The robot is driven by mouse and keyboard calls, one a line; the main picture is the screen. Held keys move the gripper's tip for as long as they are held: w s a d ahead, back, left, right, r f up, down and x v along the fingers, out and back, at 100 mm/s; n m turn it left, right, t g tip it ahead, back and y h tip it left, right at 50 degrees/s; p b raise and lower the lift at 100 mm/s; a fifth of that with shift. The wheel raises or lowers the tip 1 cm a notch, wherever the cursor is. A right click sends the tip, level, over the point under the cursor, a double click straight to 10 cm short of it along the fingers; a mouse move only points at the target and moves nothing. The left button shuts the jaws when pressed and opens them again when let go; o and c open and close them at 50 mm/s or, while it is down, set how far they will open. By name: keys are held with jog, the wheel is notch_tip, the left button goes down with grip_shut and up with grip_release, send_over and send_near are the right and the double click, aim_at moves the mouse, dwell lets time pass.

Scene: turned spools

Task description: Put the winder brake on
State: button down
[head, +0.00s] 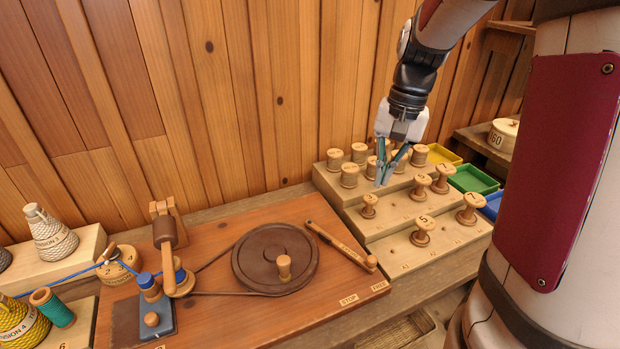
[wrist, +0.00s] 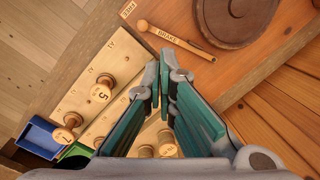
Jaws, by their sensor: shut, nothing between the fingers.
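The winder brake is a wooden lever (head: 340,244) on the reddish board, right of the dark winder wheel (head: 262,247). Its round knob (head: 371,262) points toward the FREE label (head: 379,287); the STOP label (head: 348,299) lies to the left of that. In the wrist view the lever marked BRAKE (wrist: 168,37) shows beyond my fingertips, with its knob (wrist: 143,26) by the FREE label (wrist: 128,9). My gripper (head: 385,182) is shut and empty, above the stepped spool rack and apart from the brake. It also shows in the wrist view (wrist: 163,60).
The stepped rack (head: 440,262) holds several wooden spools, right of the board. Yellow, green (head: 473,180) and blue trays stand beyond it. A spool post (head: 168,255) and blue block (head: 150,308) stand left of the wheel. A plank wall rises behind.

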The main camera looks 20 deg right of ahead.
jog(key=w+d+f+m+g+b, duration=0.1)
jog(key=w+d+f+m+b, duration=0.1)
jog(key=d+f, duration=0.7)
notch_tip(320, 180, down, 3)
jog(key=shift+w+r+m+g+y, duration=0.2)
jog(key=shift+w+m+g+y, duration=0.15)
jog(key=shift+m, duration=0.35)
jog(key=shift+s, duration=0.1)
jog(key=x, duration=1)
jog(key=shift+a, duration=0.1)
jog(key=shift+s+a, duration=0.35)
jog(key=shift+a, duration=0.2)
jog(key=shift+s+a, duration=0.3)
jog(key=shift+a, duration=0.25)
jog(key=shift+s+a+f, duration=0.15)
jog(key=shift+s+a, duration=0.2)
jog(key=shift+a, duration=0.25)
